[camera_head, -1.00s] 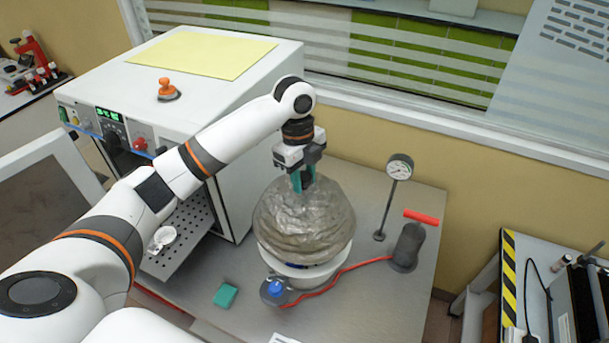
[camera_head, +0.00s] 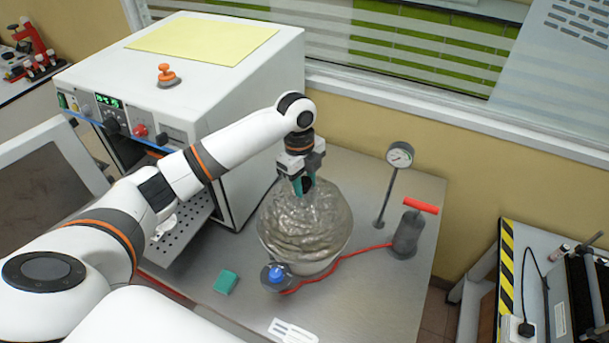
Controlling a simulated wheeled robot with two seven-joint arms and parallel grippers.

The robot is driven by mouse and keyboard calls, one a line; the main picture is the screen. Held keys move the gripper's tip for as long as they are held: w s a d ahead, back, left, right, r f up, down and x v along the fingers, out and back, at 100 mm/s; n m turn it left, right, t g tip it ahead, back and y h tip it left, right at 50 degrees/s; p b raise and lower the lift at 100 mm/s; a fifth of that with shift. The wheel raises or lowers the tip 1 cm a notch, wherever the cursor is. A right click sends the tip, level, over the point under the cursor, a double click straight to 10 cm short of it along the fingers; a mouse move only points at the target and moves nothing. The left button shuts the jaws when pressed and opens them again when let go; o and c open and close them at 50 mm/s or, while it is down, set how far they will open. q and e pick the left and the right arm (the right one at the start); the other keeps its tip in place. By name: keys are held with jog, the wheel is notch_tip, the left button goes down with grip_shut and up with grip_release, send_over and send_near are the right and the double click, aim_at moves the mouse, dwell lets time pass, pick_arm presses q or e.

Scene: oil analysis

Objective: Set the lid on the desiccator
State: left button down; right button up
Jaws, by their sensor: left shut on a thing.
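The desiccator lid (camera_head: 312,225) is a greyish, translucent, wavy-looking dome in the middle of the metal table. It sits over the pale desiccator base (camera_head: 318,268), of which only a low rim shows; I cannot tell whether the lid's rim touches it all around. My left gripper (camera_head: 304,186) is at the top of the dome, its teal fingertips shut on the lid's knob, which they mostly hide. The blue valve knob (camera_head: 277,273) is at the base's front left. My right gripper is not in view.
A red hose (camera_head: 345,260) runs to a dark hand pump (camera_head: 407,236) with a red handle. A pressure gauge (camera_head: 400,155) stands behind it. A white oven (camera_head: 190,85) with an open door stands left. A teal block (camera_head: 226,282) lies in front. The right front tabletop is clear.

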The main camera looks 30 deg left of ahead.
pick_arm(q)
jog(key=shift+f, duration=0.55)
dwell(0.5)
jog(key=c, duration=1)
grip_release()
jog(key=shift+o, duration=0.5)
jog(key=shift+f, duration=0.1)
jog(key=shift+r+b, duration=0.25)
jog(key=shift+b, duration=0.1)
jog(key=r+b, duration=0.1)
jog(key=r, duration=0.2)
jog(key=a+r+b, duration=0.1)
jog(key=r, duration=0.3)
jog(key=r+b, duration=0.1)
jog(key=r, duration=0.2)
jog(key=shift+w+a+r+b, duration=0.15)
jog(key=shift+r+b, duration=0.15)
jog(key=shift+r, duration=0.5)
